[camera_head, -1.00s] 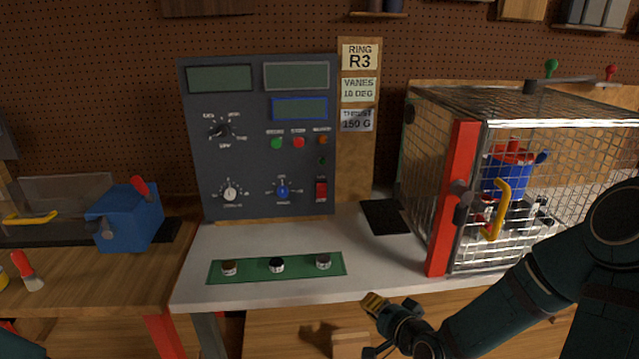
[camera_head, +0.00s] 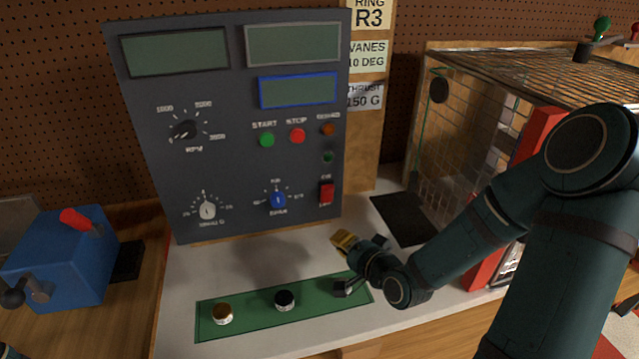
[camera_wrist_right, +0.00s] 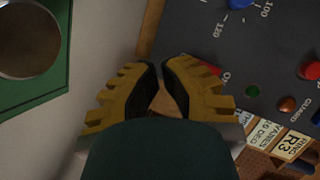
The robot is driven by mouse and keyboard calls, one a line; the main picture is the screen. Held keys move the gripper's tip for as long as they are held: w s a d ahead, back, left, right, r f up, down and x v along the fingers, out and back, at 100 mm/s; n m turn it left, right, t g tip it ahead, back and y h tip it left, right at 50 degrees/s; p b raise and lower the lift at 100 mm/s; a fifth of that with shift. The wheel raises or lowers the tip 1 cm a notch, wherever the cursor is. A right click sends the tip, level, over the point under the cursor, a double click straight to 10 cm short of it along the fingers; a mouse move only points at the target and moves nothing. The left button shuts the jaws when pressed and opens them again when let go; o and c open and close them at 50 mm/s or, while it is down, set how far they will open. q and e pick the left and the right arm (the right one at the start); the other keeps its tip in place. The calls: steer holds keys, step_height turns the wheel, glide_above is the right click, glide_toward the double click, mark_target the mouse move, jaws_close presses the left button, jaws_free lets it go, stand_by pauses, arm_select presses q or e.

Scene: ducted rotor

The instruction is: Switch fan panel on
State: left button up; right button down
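The fan panel (camera_head: 235,170) is a dark grey upright box with three blank screens. Its red rocker switch (camera_head: 326,192) sits at the lower right, below a small dark green lamp (camera_head: 328,157). My right gripper (camera_head: 344,240), with yellow fingers, is in front of and below the switch, apart from it. In the right wrist view the gripper (camera_wrist_right: 160,68) has its fingertips nearly together with nothing between them. There the red switch (camera_wrist_right: 205,63) is partly hidden behind one finger, beside an "ON" label. My left gripper is out of view.
A green strip (camera_head: 255,308) with round metal pieces lies on the white bench, partly behind my right arm. A wire cage (camera_head: 470,130) with a red post stands at the right. A blue box (camera_head: 60,260) stands at the left. Green start (camera_head: 266,140) and red stop (camera_head: 297,136) buttons sit above the switch.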

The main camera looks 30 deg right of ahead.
mark_target(325, 199)
steer(key=shift+s, duration=0.25)
steer(key=shift+w+d+r, duration=0.1)
steer(key=shift+w+r, duration=0.05)
steer(key=shift+w, duration=0.25)
steer(key=shift+w+d+r+p, duration=0.1)
steer(key=shift+w+d+r, duration=0.35)
steer(key=shift+w, duration=0.75)
steer(key=shift+w+d+r+p, duration=0.15)
steer(key=shift+w+r, duration=0.55)
steer(key=shift+w, duration=0.5)
steer(key=shift+w+d+r+p, duration=0.1)
steer(key=shift+w+d+r, duration=0.15)
steer(key=shift+w+r, duration=0.65)
steer(key=shift+w+f, duration=0.25)
steer(key=shift+w, duration=0.1)
steer(key=shift+w+d+r, duration=0.1)
steer(key=shift+w+r, duration=0.05)
steer(key=shift+w, duration=0.15)
steer(key=shift+w+d+r+p, duration=0.1)
steer(key=shift+w+r+p, duration=0.1)
steer(key=shift+w+p, duration=0.15)
steer(key=shift+s+f, duration=0.1)
steer(key=shift+s+a+f, duration=0.2)
steer(key=shift+s+f, duration=0.1)
steer(key=shift+s, duration=0.35)
